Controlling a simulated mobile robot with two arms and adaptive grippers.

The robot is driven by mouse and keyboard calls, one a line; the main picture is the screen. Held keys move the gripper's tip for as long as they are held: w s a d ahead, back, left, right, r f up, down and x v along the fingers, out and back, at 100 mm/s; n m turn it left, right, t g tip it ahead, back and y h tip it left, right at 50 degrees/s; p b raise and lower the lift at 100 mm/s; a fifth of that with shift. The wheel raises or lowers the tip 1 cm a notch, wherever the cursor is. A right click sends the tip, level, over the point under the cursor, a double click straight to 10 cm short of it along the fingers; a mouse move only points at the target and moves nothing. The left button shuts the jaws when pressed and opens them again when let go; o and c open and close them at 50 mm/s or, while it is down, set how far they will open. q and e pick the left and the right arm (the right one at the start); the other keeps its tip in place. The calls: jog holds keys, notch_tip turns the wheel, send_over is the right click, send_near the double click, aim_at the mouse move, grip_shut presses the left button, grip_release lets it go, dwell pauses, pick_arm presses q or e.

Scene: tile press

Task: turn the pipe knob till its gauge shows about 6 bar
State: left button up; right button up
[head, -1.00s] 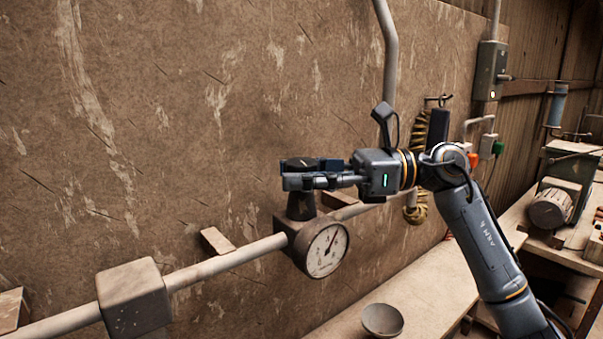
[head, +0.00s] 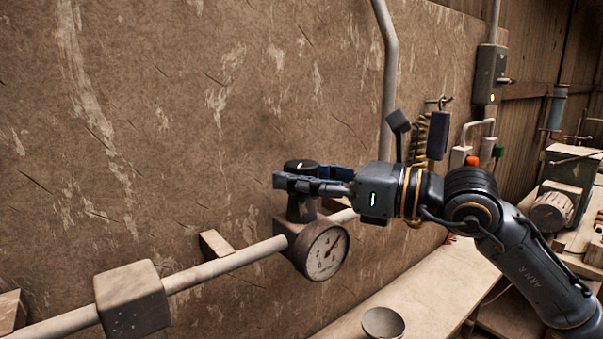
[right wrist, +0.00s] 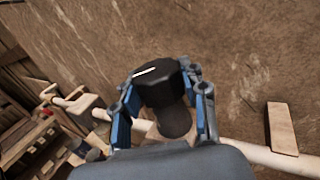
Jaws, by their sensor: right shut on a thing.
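The pipe knob (head: 301,166) is black with a white mark on top and sits on a dark stem above the pipe. My right gripper (head: 290,182) reaches in from the right and is shut on the knob. In the right wrist view the knob (right wrist: 160,84) sits between the two blue-padded fingers (right wrist: 163,105), with its white line showing. The round gauge (head: 326,252) is on the pipe just below the knob. Its dark needle points to the upper right; the numbers are too small to read surely. My left gripper is not in view.
The pipe (head: 225,262) runs along the wall through a square block (head: 132,298). A small bowl (head: 383,323) stands on the bench (head: 425,290) below. A coiled rope (head: 417,140) hangs on the wall behind my arm. A switch box (head: 489,74) is at the upper right.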

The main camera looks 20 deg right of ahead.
aim_at(317, 181)
jog(key=shift+m+t+h, duration=0.6)
jog(key=shift+t+h, duration=0.1)
jog(key=o, duration=1.2)
jog(key=shift+c, duration=0.2)
jog(key=shift+m+t+h, duration=0.3)
jog(key=shift+h, duration=0.1)
jog(key=v, duration=0.8)
jog(key=shift+w+d+f, duration=0.1)
jog(key=shift+d+f, duration=0.05)
jog(key=shift+d, duration=0.05)
jog(key=shift+v, duration=1.95)
jog(key=shift+a, duration=0.1)
